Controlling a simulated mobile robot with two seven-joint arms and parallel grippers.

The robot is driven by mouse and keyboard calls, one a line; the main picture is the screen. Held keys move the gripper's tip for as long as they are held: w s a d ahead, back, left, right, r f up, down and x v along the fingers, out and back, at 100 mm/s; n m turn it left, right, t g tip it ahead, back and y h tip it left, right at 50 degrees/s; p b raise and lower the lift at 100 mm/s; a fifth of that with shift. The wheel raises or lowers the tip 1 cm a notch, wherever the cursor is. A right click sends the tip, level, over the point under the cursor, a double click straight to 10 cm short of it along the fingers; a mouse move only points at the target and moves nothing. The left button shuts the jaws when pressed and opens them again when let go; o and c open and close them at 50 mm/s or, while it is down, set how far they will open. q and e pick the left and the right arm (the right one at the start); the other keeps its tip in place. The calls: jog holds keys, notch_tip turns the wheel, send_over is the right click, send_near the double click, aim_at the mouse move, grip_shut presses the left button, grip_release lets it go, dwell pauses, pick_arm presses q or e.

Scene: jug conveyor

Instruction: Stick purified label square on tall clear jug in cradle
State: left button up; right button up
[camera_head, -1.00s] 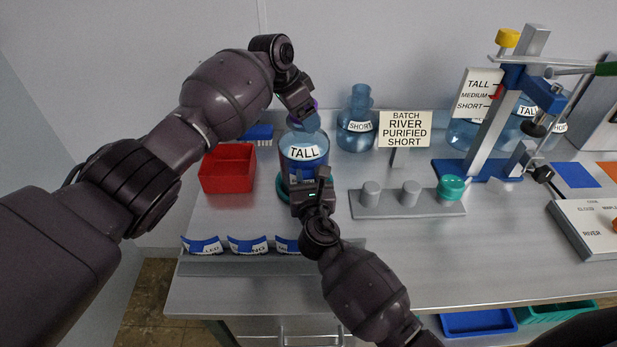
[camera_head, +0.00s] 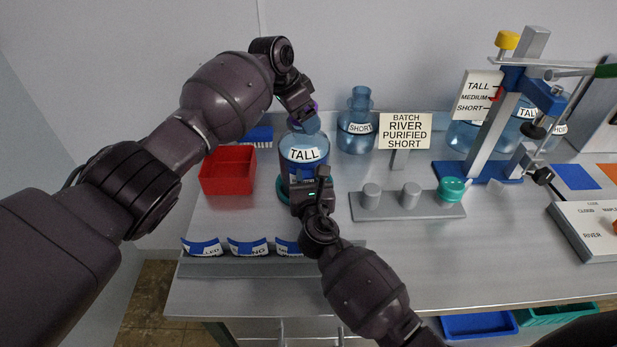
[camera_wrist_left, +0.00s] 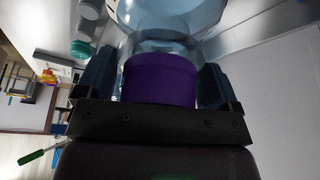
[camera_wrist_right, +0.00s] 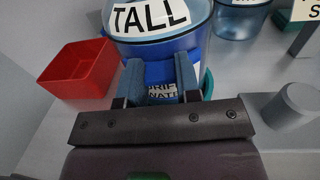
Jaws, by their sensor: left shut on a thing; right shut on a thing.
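The tall clear jug (camera_head: 303,142), bluish with a TALL label, stands upright in the green cradle (camera_head: 283,190), which is mostly hidden. My left gripper (camera_head: 303,118) is shut on the jug's purple cap (camera_wrist_left: 160,80) from above. My right gripper (camera_head: 311,180) is low at the jug's front. In the right wrist view, it (camera_wrist_right: 158,78) is shut on the blue-and-white purified label (camera_wrist_right: 162,91), whose lettering is partly covered by the fingers. The label is upright and looks square below the TALL label, against or very close to the jug; I cannot tell whether it touches.
A red bin (camera_head: 228,170) stands left of the jug. A front rack (camera_head: 250,268) holds several curved labels. A short jug (camera_head: 357,125), a batch sign (camera_head: 404,131) and a grey peg stand (camera_head: 405,207) are at right. A blue gauge stand (camera_head: 490,171) stands further right.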

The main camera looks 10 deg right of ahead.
jog(key=shift+w, duration=0.1)
dwell(0.3)
jog(key=o, duration=1)
jog(key=shift+c, duration=0.2)
jog(key=shift+o, duration=0.4)
jog(key=o, duration=0.4)
jog(key=shift+s+a+r, duration=0.1)
jog(key=shift+s+r, duration=0.4)
jog(key=shift+r, duration=0.35)
jog(key=shift+s+r, duration=0.55)
jog(key=shift+r, duration=0.25)
jog(key=shift+s+a+r, duration=0.1)
jog(key=shift+s+r, duration=0.4)
jog(key=shift+r, duration=0.35)
